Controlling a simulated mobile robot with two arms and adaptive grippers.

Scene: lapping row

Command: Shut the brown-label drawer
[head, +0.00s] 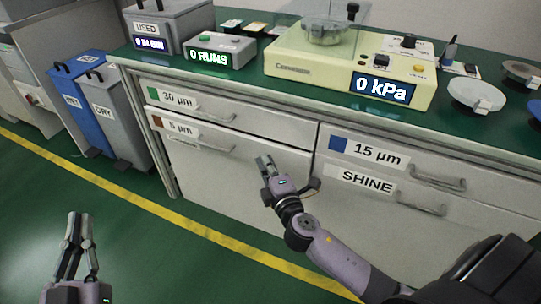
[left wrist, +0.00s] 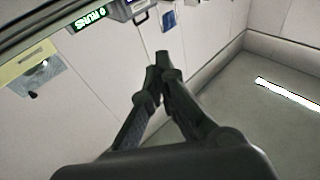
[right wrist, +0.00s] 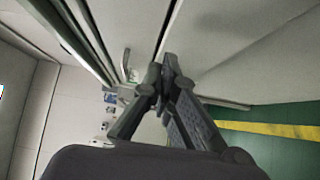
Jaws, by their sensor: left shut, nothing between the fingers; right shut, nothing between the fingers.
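The brown-label drawer (head: 235,178), marked 5 µm, is the lower left drawer of the cabinet, with a bar handle (head: 205,149). From the head view I cannot tell whether its front is flush or stands slightly out. My right gripper (head: 265,160) is shut and empty, in front of the right part of this drawer's face; contact is unclear. In the right wrist view its fingertips (right wrist: 166,68) show close to a pale panel and a dark gap. My left gripper (head: 77,218) is shut and empty over the floor at lower left, away from the drawer.
The 30 µm drawer (head: 245,125) lies above; the 15 µm drawer (head: 420,165) and SHINE drawer (head: 450,215) are to the right. The bench top (head: 245,82) carries a cream machine (head: 310,65). Blue (head: 68,88) and grey (head: 115,115) bins stand left. The floor in front is clear.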

